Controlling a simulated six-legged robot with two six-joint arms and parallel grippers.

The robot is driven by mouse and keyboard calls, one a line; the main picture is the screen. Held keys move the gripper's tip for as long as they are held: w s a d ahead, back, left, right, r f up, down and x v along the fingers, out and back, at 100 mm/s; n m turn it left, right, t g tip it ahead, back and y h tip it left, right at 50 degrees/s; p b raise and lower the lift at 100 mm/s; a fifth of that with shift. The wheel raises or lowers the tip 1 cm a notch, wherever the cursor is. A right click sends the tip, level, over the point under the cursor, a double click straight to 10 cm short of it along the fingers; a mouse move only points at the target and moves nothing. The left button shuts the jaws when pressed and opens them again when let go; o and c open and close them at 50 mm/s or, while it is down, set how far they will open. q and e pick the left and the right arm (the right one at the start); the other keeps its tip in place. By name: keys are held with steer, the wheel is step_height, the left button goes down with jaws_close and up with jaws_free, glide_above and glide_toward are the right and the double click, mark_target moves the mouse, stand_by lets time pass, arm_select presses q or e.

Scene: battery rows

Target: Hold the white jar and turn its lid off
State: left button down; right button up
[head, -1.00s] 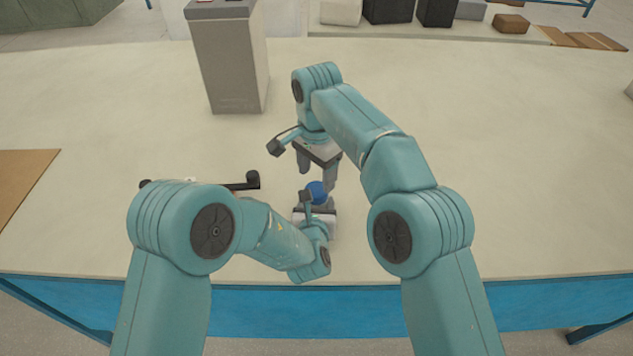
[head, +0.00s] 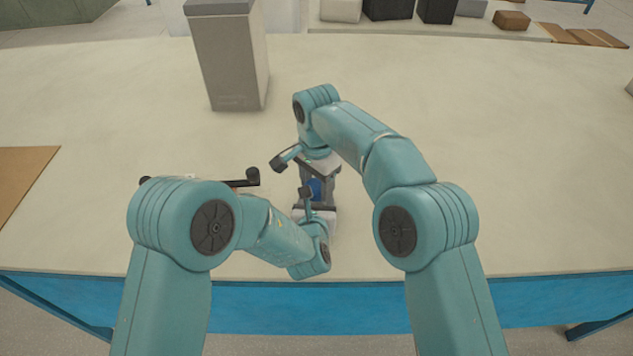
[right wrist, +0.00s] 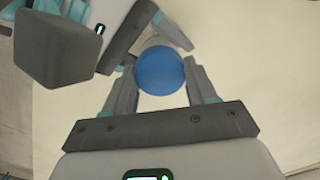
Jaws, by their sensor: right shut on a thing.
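The blue lid (head: 314,188) of the jar shows between the fingers of my right gripper (head: 317,186), which comes down from above and is shut on it. In the right wrist view the round blue lid (right wrist: 160,71) sits between the two fingertips. A small pale part of the white jar (right wrist: 154,43) shows beyond the lid; the rest of the jar is hidden. My left gripper (right wrist: 158,42) is at the jar, with a finger on either side of it. Whether its fingers press on the jar is not clear.
A tall grey box (head: 230,60) stands at the back left of the table. A black-ended bar (head: 245,180) lies left of the grippers, partly behind my left arm. A brown board (head: 22,175) lies at the left edge. The table's right side is clear.

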steer(key=n, duration=0.3)
steer(key=shift+n, duration=0.3)
steer(key=n, duration=0.9)
steer(key=shift+n, duration=0.4)
steer(key=n, duration=0.3)
